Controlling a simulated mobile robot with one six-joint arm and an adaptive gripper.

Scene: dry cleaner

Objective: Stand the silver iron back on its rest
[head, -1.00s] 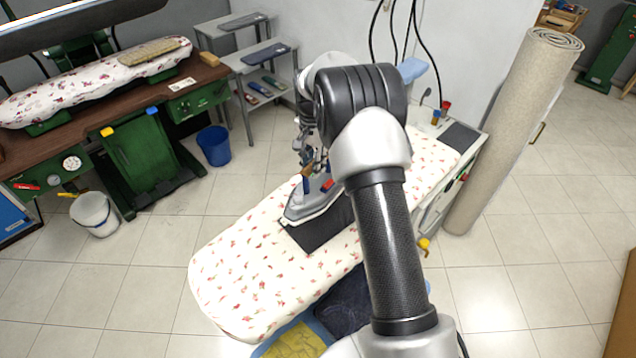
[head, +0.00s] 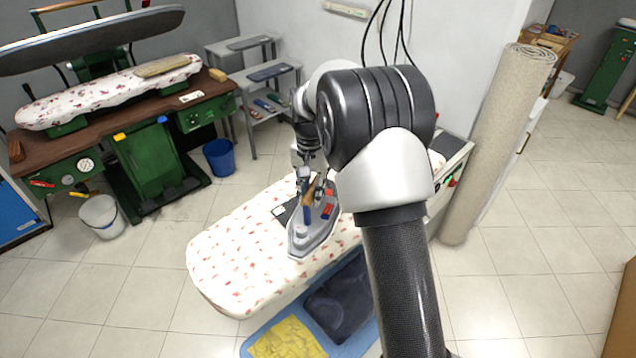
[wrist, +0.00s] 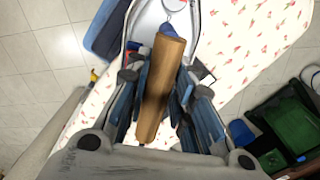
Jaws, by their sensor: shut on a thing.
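The silver iron (head: 312,240) is over the flowered ironing board (head: 235,260), its pointed end toward the front. Its wooden handle (wrist: 160,85) lies between my gripper's fingers in the wrist view. My gripper (head: 310,190) is shut on this handle; the silver body shows beyond it (wrist: 160,14). I cannot tell whether the iron touches the cover. A dark pad (head: 287,212) lies partly hidden behind the iron. A dark grey plate (head: 450,145) at the board's far right end may be the rest; my arm hides much of that end.
Folded yellow cloth (head: 288,341) and dark cloth (head: 340,300) lie on a blue surface below the board's front edge. A rolled carpet (head: 495,150) stands right. A blue bin (head: 220,158) and white bucket (head: 102,216) stand on the floor at left.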

